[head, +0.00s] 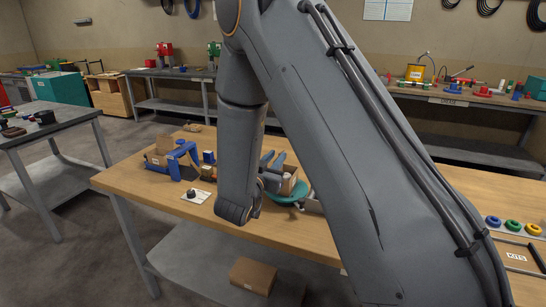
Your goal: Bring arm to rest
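My arm crosses the view from the upper middle to the lower right and bends down over the wooden workbench (330,241). Its wrist hangs above the bench's front edge. My gripper (273,161) shows only in part, just behind and right of the wrist. Two grey finger-like parts stick out there. A small brown block (289,184) sits close by them, above or in a teal dish (290,197). I cannot tell whether the fingers touch the block, as the arm hides much of this spot.
Coloured rings (511,226) lie at the right. A cardboard box (252,275) rests on the lower shelf. A metal table (45,125) stands left across open floor.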

